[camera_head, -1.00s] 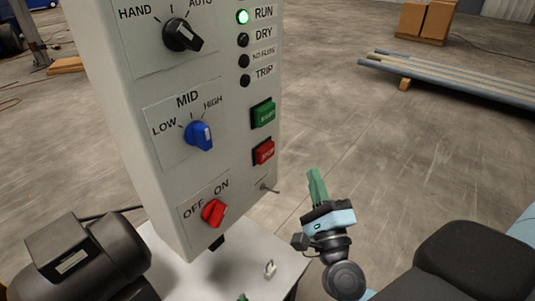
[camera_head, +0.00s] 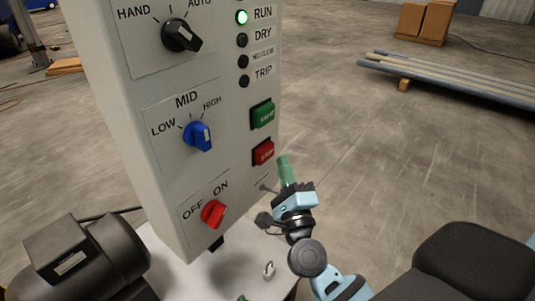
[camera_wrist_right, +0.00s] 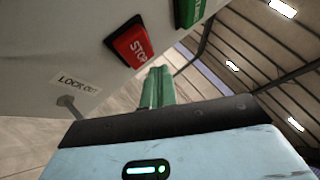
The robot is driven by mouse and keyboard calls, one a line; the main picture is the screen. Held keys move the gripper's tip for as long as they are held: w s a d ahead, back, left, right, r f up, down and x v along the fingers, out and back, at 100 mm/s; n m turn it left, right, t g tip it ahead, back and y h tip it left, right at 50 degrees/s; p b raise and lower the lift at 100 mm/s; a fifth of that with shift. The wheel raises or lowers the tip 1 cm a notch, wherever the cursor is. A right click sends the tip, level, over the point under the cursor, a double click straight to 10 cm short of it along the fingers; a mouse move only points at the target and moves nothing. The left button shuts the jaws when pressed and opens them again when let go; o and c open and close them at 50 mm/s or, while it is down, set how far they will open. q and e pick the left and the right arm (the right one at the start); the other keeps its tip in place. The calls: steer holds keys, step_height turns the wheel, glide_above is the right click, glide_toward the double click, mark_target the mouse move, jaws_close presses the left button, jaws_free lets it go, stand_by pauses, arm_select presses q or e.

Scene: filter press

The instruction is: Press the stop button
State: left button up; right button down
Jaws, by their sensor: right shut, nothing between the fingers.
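The red stop button (camera_head: 263,153) is on the right part of the grey control panel (camera_head: 225,160), just below the green start button (camera_head: 263,114). In the right wrist view the stop button (camera_wrist_right: 132,43) shows at the upper middle, with the green start button (camera_wrist_right: 187,12) beside it. My right gripper (camera_head: 283,160) has green fingers shut with nothing between them. Its tips are close to the stop button, a little right of and below it. In the wrist view the fingertips (camera_wrist_right: 158,70) appear just below the button, seemingly apart from it. My left gripper is not in view.
A red OFF/ON knob (camera_head: 213,213), a blue speed knob (camera_head: 199,136) and a black knob (camera_head: 181,36) stick out of the panel. A small lockout part (camera_head: 264,188) sits below the stop button. The RUN lamp (camera_head: 242,17) glows green. A motor (camera_head: 85,258) stands lower left.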

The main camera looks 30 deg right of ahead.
mark_target(270, 149)
steer(key=shift+w+a, duration=0.25)
steer(key=shift+w, duration=0.3)
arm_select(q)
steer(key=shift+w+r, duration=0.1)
arm_select(e)
steer(key=shift+w, duration=0.1)
stand_by(1.6)
steer(key=shift+w+a, duration=0.15)
steer(key=shift+w, duration=0.15)
steer(key=shift+w+a, duration=0.25)
steer(key=shift+w, duration=0.3)
stand_by(1.0)
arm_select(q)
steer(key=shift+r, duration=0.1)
arm_select(e)
steer(key=shift+s, duration=0.1)
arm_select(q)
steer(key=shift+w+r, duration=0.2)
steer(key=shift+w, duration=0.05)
arm_select(e)
steer(key=shift+s+d, duration=0.4)
steer(key=shift+s, duration=0.45)
